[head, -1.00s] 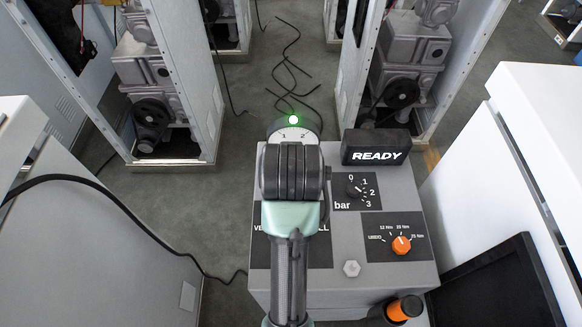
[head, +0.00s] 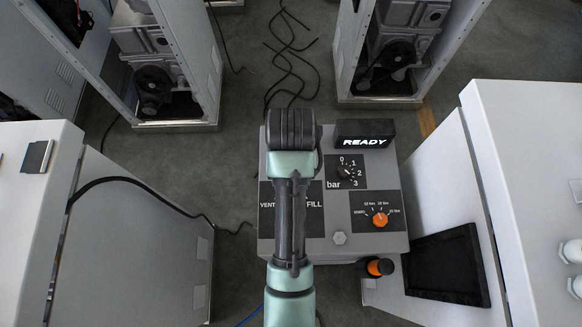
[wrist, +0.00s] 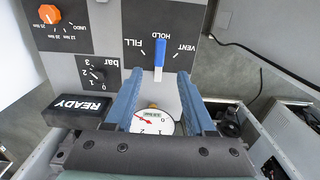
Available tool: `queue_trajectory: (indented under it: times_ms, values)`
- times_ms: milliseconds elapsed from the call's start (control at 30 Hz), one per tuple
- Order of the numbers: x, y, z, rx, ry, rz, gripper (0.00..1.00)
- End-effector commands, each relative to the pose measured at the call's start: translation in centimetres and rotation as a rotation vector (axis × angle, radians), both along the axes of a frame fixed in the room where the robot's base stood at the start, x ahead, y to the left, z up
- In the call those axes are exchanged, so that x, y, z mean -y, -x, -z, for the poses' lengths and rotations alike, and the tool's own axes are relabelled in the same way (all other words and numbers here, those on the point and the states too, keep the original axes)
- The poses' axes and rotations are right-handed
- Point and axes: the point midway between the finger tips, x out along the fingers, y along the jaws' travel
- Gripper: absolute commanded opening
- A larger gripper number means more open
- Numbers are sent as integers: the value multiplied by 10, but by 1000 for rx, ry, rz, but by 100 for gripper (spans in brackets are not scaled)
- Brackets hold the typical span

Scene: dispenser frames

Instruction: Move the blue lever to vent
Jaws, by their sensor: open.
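The blue lever (wrist: 160,52) shows in the wrist view, with a white section at its lower end. It points at HOLD, between the FILL and VENT labels on a dark plate (wrist: 136,39). My gripper (wrist: 160,73) is open, its two blue fingers apart on either side of the lever's white end. I cannot tell whether either finger touches the lever. In the head view my arm hides the lever and my fingertips. The VENT and FILL lettering on the plate (head: 315,222) shows beside my arm there.
A round gauge (wrist: 153,122) lies between my fingers in the wrist view. The grey dispenser box (head: 390,243) also carries a READY display (head: 364,134), a bar knob (head: 345,172) and an orange knob (head: 381,220). White cabinets stand at both sides, with a black cable (head: 140,180) at left.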

Motion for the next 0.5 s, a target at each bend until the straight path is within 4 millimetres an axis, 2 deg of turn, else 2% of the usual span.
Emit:
queue_trajectory:
  times_ms: [100,300,500]
  values:
    - [0,2,26,-6,0,-1,55]
    - [0,1,67,-2,0,0,55]
    - [0,0,92,1,0,0,55]
